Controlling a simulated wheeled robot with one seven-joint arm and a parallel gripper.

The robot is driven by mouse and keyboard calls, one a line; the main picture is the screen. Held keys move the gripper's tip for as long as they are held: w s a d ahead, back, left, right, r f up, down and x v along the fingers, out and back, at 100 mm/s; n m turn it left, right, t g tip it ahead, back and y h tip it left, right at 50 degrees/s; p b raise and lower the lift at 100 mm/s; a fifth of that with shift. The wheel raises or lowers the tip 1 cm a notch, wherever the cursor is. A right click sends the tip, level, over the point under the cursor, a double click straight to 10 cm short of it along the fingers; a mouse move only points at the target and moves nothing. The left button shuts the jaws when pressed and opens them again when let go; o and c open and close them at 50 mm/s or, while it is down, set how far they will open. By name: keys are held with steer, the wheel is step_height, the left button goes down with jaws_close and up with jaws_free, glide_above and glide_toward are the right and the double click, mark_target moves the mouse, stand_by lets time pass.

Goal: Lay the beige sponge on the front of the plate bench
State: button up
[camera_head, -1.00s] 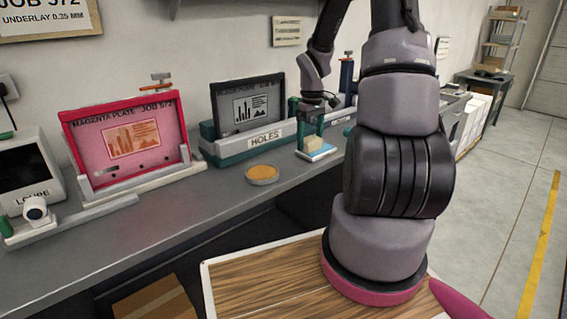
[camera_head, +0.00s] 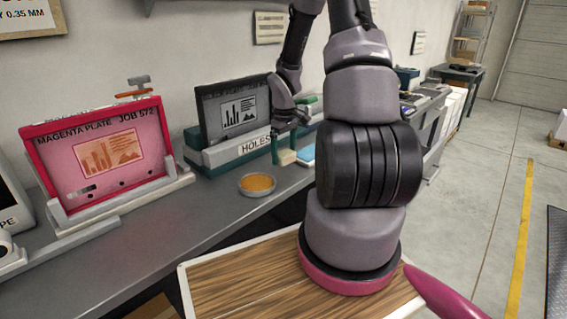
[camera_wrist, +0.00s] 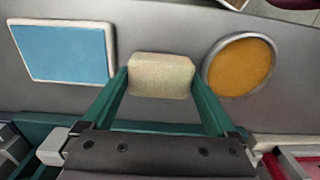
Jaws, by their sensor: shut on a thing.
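The beige sponge (camera_head: 286,157) is a small pale block. My gripper (camera_head: 287,151) has green fingers, shut on the sponge's two ends. In the wrist view the sponge (camera_wrist: 161,76) sits between the fingertips (camera_wrist: 161,84). The plate bench (camera_head: 205,222) is the long grey bench along the wall; its bare grey top also shows in the wrist view (camera_wrist: 160,28). The sponge is over the bench, between a blue pad and an orange dish. I cannot tell whether its underside touches the bench.
The white-rimmed blue pad (camera_head: 308,154) is right of the sponge, and the round orange dish (camera_head: 257,184) is left. Behind stands a dark plate (camera_head: 238,110) in a holder marked HOLES (camera_head: 256,144). A magenta plate (camera_head: 100,150) stands farther left. A wooden board (camera_head: 240,275) is near me.

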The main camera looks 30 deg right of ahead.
mark_target(284, 161)
step_height(284, 161, down, 4)
steer(key=shift+r, duration=0.2)
steer(key=o, duration=0.8)
steer(key=shift+o, duration=0.2)
